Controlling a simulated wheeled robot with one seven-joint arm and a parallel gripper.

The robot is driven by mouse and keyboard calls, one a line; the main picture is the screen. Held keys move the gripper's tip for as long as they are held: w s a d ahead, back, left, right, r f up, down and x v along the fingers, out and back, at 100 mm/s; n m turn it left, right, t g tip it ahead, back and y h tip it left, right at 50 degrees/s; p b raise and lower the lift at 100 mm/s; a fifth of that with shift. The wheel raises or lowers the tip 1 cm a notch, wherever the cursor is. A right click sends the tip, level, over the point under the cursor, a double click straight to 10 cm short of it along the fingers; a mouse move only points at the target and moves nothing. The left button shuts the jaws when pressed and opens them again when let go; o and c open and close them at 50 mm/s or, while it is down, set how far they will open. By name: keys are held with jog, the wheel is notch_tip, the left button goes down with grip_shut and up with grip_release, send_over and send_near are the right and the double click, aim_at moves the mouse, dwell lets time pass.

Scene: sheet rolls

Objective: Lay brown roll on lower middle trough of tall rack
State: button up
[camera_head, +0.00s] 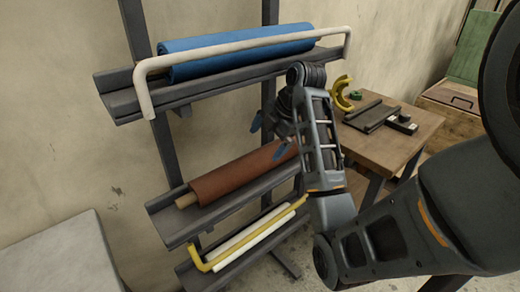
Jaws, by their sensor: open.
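The tall rack (167,150) is dark grey, with sloping troughs one above another. The brown roll (237,174) lies along a trough (180,224) below the blue roll and above the white one. My gripper (270,131) is open, with blue fingertips. It appears above the right part of the brown roll, apart from it and holding nothing that I can see.
A blue roll (235,55) lies on the upper trough behind a white bar (235,47). A white roll (250,240) lies on the lowest trough behind a yellow bar (225,256). A wooden table (410,140) stands right. A grey box top (55,262) is at lower left.

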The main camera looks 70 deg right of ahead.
jog(key=shift+p+v, duration=0.9)
jog(key=shift+v, duration=0.25)
jog(key=w+a+f+m+t+h, duration=0.15)
jog(key=w+a+f+m, duration=0.25)
jog(key=a+f, duration=0.75)
jog(key=s+a+f+m+t, duration=0.1)
jog(key=s+a+m, duration=0.1)
jog(key=a, duration=0.5)
jog(key=s+a+f+m+t, duration=0.1)
jog(key=s+a+m, duration=0.1)
jog(key=a, duration=0.5)
jog(key=s+a+r+m+t+y, duration=0.1)
jog(key=s+a+r+m+t, duration=0.1)
jog(key=s+a+r, duration=0.4)
jog(key=s+a+r+m+t+y, duration=0.1)
jog(key=s+a+r+m+t, duration=0.1)
jog(key=s+a+r+t, duration=0.2)
jog(key=s+a+r, duration=0.3)
jog(key=s, duration=0.4)
jog(key=shift+r, duration=0.4)
